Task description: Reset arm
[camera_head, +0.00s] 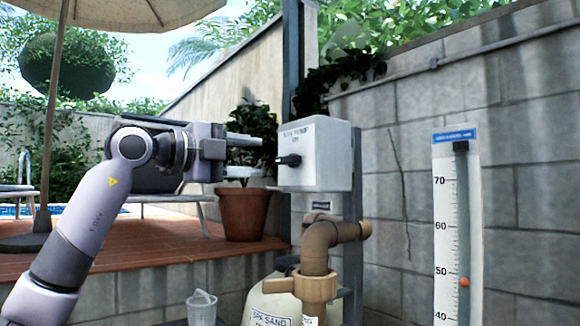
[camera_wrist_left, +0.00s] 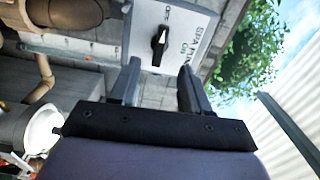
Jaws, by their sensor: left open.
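My left gripper (camera_head: 262,156) reaches in from the left in the head view. Its two fingers are apart with nothing between them. The fingertips are just left of a light grey spa pump switch box (camera_head: 325,160), with a gap that looks small. The box has a black rotary knob (camera_head: 289,160), which looks about level in the head view. In the left wrist view the open gripper (camera_wrist_left: 159,72) faces the box (camera_wrist_left: 195,45), and the knob (camera_wrist_left: 159,45) shows beyond the fingers. My right gripper is in neither view.
Brown pipework (camera_head: 318,250) and a sand filter tank (camera_head: 270,305) stand below the box. A potted plant (camera_head: 243,213) is behind the gripper. A gauge (camera_head: 460,220) is on the block wall at right. A clear cup (camera_head: 201,308) is at the bottom.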

